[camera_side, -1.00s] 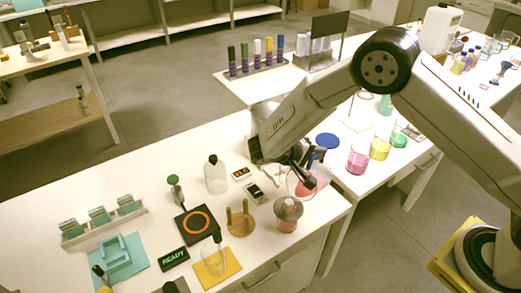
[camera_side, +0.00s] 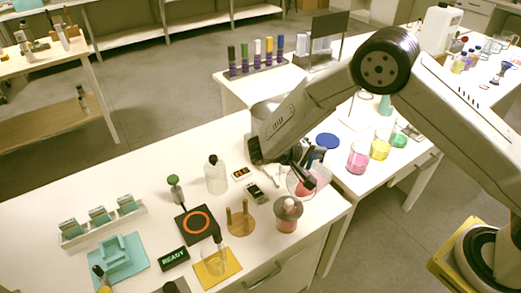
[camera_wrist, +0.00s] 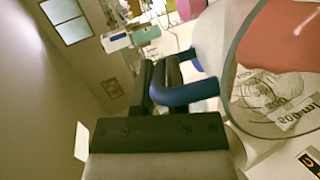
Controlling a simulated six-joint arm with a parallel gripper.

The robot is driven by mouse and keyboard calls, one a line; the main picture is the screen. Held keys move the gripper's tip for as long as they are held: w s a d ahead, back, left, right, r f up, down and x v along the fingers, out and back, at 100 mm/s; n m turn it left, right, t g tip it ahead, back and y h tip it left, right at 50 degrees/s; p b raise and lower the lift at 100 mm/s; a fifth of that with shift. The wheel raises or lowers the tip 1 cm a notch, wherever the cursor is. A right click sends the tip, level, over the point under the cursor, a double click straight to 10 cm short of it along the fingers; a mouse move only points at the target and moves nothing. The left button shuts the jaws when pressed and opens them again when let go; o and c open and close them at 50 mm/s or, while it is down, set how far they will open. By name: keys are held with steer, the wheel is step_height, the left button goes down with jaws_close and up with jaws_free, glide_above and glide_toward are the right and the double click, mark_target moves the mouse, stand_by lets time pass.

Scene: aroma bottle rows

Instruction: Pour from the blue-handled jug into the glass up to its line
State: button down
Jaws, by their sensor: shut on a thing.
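My gripper (camera_side: 302,156) is shut on the blue handle (camera_wrist: 185,92) of a clear jug (camera_side: 296,187). The jug is tilted and holds pink-red liquid, which also shows at the right of the wrist view (camera_wrist: 282,45). Printed marks show on its wall. The glass (camera_side: 287,214) stands upright on the white bench just below the jug, near the front right edge. Pink-red liquid is in the glass. Its line and the exact level are too small to tell. I cannot make out a stream between jug and glass.
A wooden peg stand (camera_side: 240,221) stands left of the glass. A clear bottle (camera_side: 215,176), a black hotplate (camera_side: 195,224) and a yellow mat (camera_side: 232,264) with a glass vessel lie further left. Beakers of coloured liquid, including a yellow one (camera_side: 380,147), stand at the right.

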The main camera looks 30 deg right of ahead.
steer(key=shift+d, duration=0.1)
steer(key=shift+w+d+f+n+y, duration=0.15)
steer(key=shift+d+f+y, duration=0.2)
steer(key=shift+d+y, duration=0.25)
steer(key=shift+w+d+f+n+y, duration=0.15)
steer(key=shift+d+f+y, duration=0.2)
steer(key=shift+d+y, duration=0.25)
steer(key=shift+a, duration=0.1)
steer(key=shift+f, duration=0.1)
steer(key=w+d+f+n+g+y, duration=0.1)
steer(key=d+f+y, duration=0.3)
steer(key=f+y, duration=0.1)
steer(key=shift+d+f+y, duration=0.3)
steer(key=shift+d+f, duration=0.05)
steer(key=shift+f, duration=0.55)
steer(key=shift+w, duration=0.1)
steer(key=shift+w+d+f+n+g+y, duration=0.2)
steer(key=shift+d+f+n+y, duration=0.05)
steer(key=shift+d+f+y, duration=0.55)
steer(key=shift+w+d+f+n+g+y, duration=0.2)
steer(key=shift+d+f+y, duration=0.35)
steer(key=shift+f+y, duration=0.35)
steer(key=shift+w+d+f+n+g+y, duration=0.15)
steer(key=shift+d+f+n+g+y, duration=0.1)
steer(key=shift+d+f+y, duration=0.55)
steer(key=shift+r, duration=0.2)
